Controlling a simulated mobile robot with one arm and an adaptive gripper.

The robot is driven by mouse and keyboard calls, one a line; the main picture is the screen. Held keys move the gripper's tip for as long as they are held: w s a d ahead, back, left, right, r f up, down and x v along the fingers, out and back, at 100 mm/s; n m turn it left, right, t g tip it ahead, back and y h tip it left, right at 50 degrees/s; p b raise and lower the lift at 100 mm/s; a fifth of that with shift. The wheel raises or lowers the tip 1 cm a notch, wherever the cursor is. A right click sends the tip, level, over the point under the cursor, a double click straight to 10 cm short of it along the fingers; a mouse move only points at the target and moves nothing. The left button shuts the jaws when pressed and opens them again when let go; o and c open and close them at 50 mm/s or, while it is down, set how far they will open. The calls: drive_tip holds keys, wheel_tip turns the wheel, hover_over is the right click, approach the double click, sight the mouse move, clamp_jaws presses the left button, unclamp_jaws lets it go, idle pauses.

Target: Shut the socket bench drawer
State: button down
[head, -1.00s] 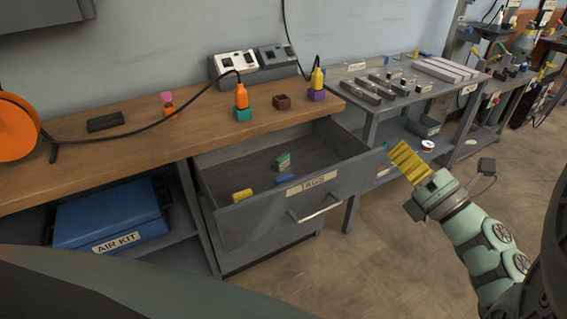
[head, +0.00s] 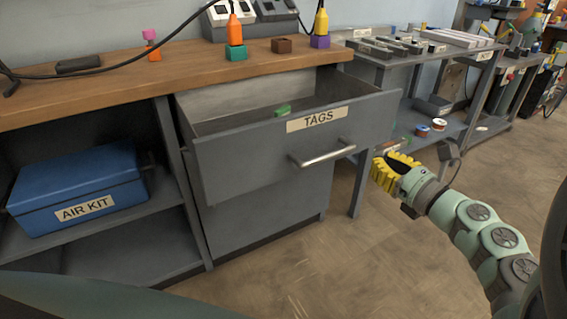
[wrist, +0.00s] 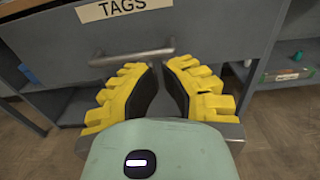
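The bench drawer (head: 240,160) labelled TAGS hangs open under the wooden bench top, pulled out toward me. Its metal bar handle (head: 322,152) is on the front face and also shows in the wrist view (wrist: 132,56). My gripper (head: 383,172) with yellow ribbed fingers is to the right of the handle and slightly lower in the head view. In the wrist view the two fingers (wrist: 160,75) are apart, with nothing between them, and the handle lies just beyond their tips. I see no contact with the drawer.
On the bench top (head: 120,88) stand an orange plug on a teal block (head: 236,53), a brown block (head: 282,45) and a yellow plug on a purple block (head: 320,41). A blue AIR KIT box (head: 80,185) sits on the lower left shelf. A grey table (head: 400,62) is at right. The floor in front is clear.

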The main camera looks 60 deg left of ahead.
sight(336, 130)
drive_tip(key=a, duration=0.4)
drive_tip(key=a+b, duration=0.1)
drive_tip(key=a, duration=0.8)
drive_tip(key=shift+w+a, duration=0.2)
drive_tip(key=shift+w, duration=0.2)
